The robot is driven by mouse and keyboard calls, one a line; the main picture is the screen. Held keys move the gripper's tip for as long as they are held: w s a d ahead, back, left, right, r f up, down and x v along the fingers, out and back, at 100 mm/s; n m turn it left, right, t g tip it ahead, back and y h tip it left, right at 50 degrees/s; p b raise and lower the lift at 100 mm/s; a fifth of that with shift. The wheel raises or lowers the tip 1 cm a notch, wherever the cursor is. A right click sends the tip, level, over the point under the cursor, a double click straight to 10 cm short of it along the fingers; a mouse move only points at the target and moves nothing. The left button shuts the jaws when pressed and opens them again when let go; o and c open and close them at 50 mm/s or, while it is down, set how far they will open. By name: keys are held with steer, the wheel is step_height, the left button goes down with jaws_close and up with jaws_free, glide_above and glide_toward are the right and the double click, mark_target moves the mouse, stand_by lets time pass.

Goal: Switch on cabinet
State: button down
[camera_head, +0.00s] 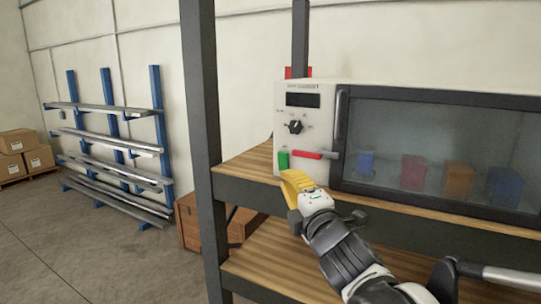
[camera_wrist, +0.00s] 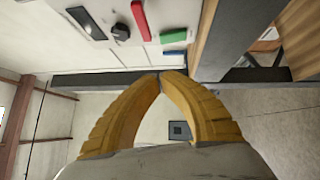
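The cabinet (camera_head: 308,97) is a white and dark box with a glass door, standing on a wooden shelf. Its left panel has a dark display (camera_head: 303,100), a black knob (camera_head: 296,127), a red bar-shaped part (camera_head: 306,155) and a green button (camera_head: 284,160). The wrist view shows the red part (camera_wrist: 140,20), the knob (camera_wrist: 120,31) and the green button (camera_wrist: 173,36). My gripper (camera_head: 288,176), with yellow fingers, is just below the green button. In the wrist view, its fingertips (camera_wrist: 160,75) meet with nothing between them. I cannot tell whether they touch the panel.
Several coloured blocks (camera_head: 413,172) sit behind the glass. A dark shelf post (camera_head: 203,150) stands left of the cabinet. A wooden crate (camera_head: 190,222) is behind the shelf. A blue rack (camera_head: 108,120) with metal bars and cardboard boxes (camera_head: 20,150) stand farther left. Open floor lies at left.

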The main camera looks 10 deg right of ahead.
steer(key=p, duration=0.2)
glide_toward(282, 155)
steer(key=w+a+r, duration=0.1)
steer(key=w+a, duration=0.3)
steer(key=shift+w+d+r, duration=0.2)
steer(key=shift+w+d, duration=0.1)
steer(key=shift+w, duration=0.2)
steer(key=shift+w+d+r, duration=0.25)
steer(key=shift+w, duration=0.2)
steer(key=shift+w+d+p, duration=0.2)
steer(key=shift+w+p, duration=0.05)
steer(key=shift+p, duration=0.15)
steer(key=shift+w+d, duration=0.15)
steer(key=shift+w, duration=0.15)
steer(key=shift+s, duration=0.1)
